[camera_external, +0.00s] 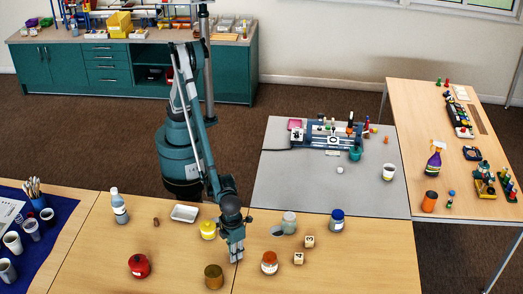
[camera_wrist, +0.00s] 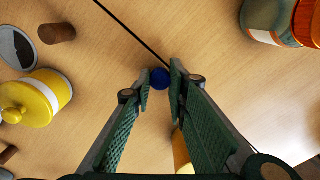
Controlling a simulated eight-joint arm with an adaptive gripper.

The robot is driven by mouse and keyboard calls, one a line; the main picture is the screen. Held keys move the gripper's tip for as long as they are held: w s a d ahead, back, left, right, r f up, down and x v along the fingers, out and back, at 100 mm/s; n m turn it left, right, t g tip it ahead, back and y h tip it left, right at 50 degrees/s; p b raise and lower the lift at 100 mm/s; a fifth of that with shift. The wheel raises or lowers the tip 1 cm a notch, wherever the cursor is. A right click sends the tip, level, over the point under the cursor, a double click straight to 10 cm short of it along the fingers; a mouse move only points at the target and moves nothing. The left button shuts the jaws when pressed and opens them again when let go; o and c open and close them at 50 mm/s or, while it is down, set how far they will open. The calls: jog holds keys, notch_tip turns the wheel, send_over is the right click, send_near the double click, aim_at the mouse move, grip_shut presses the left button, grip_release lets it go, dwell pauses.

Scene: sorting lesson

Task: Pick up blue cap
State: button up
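A small round blue cap (camera_wrist: 160,78) lies on the wooden table in the wrist view, between my fingertips. My gripper (camera_wrist: 159,80) points down at it with the fingers apart, one on each side. The gaps beside the cap are very small, and I cannot tell whether either finger touches it. In the external view my gripper (camera_external: 236,257) is low over the front table, and the cap cannot be made out there.
A yellow jar (camera_external: 208,230) stands left of my gripper. Two wooden dice (camera_external: 308,241) and a blue-lidded jar (camera_external: 337,220) stand to the right. The table's front right is clear.

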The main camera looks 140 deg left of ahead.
notch_tip(320, 180, up, 9)
jog(key=p, duration=0.2)
jog(key=shift+r, duration=0.15)
